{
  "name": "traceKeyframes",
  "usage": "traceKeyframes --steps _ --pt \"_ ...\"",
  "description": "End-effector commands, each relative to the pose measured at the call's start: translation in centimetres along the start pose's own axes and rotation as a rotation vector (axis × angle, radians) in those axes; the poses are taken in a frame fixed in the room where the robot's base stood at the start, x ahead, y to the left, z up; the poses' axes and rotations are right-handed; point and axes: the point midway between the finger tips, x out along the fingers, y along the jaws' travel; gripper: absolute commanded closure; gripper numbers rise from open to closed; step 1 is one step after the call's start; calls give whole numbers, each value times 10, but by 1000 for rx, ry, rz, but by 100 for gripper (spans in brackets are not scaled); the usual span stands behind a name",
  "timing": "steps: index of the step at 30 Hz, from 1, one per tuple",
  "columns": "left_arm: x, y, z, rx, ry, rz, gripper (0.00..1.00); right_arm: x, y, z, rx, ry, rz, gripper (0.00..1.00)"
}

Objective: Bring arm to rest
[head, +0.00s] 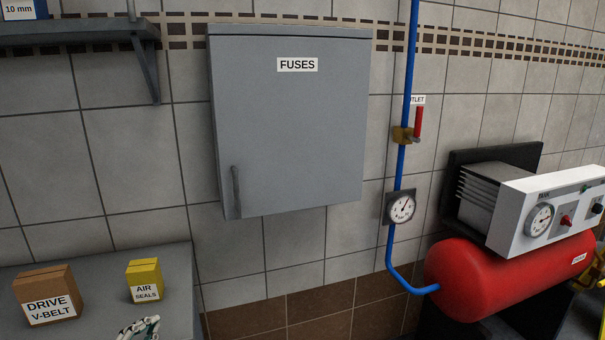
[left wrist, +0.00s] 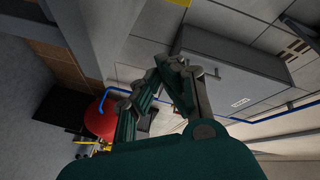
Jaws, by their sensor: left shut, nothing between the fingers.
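My left gripper (head: 140,327) shows only in part at the bottom edge of the head view, low at the front of the grey bench top (head: 178,285). In the left wrist view the left gripper (left wrist: 165,68) has its dark green fingers brought together at the tips, with nothing between them. It touches nothing that I can see. The rest of the left arm is below the head picture. My right gripper is in neither view.
A brown drive V-belt box (head: 45,297) and a yellow air seals box (head: 145,281) stand on the bench. A closed grey fuse cabinet (head: 290,130) hangs on the wall. A blue pipe (head: 402,160) runs down to a red tank (head: 510,275) at right.

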Motion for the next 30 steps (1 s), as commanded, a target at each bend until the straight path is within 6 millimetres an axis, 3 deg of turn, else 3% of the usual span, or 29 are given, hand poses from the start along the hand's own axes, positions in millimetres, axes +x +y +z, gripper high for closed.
traceKeyframes --steps 6,9,15,25,30 --pt "-75 109 22 -413 -452 148 100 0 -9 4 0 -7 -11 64" --pt "-116 149 22 -545 -628 239 100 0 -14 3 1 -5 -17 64" --pt "-178 197 9 -701 -851 388 100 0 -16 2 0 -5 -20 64" --pt "-258 239 -26 -862 -1094 600 100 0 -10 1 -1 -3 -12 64" --pt "-244 273 -3 -849 -1106 608 100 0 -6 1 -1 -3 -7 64"
